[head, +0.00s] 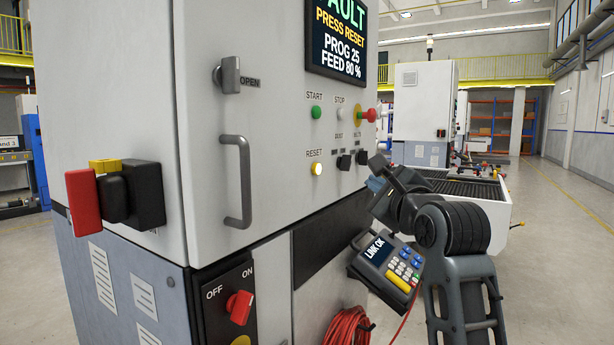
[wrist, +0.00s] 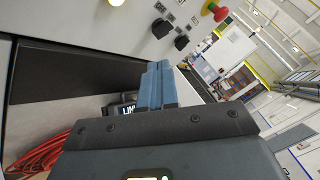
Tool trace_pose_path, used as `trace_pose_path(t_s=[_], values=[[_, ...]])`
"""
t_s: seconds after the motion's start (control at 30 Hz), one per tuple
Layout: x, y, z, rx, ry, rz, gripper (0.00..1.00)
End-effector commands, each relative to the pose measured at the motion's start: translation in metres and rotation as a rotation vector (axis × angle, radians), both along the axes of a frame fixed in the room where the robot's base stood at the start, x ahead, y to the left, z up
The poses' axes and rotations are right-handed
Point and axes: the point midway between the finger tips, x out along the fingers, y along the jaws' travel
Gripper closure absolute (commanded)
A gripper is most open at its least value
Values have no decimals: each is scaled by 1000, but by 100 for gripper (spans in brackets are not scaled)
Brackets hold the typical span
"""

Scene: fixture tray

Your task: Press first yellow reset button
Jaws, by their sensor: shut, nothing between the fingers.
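The yellow reset button (head: 317,169) is on the grey cabinet's panel in the head view, under the word RESET. It looks lit, pale yellow-white. In the wrist view the button (wrist: 117,2) is cut off by the top edge. My gripper (head: 376,184) is to the right of the button and a little lower in the head view, apart from it. In the wrist view its blue fingers (wrist: 157,84) are together with nothing between them. The screen (head: 338,38) above reads PRESS RESET, PROG 25, FEED 80 %.
Nearby are a green START button (head: 316,112), a white STOP button (head: 340,114), a red emergency knob (head: 369,115) and two black switches (head: 343,162). A door handle (head: 237,181) sticks out to the left. A keypad pendant (head: 386,268) and red coiled cable (head: 347,328) hang below.

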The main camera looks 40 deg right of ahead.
Motion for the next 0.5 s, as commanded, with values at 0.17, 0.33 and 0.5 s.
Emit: trace_pose_path(t_s=[0.17,0.33,0.5], values=[[1,-7,14,48,-32,-4,100],[1,-7,15,56,-35,-5,100],[1,-7,15,54,-34,-4,100]])
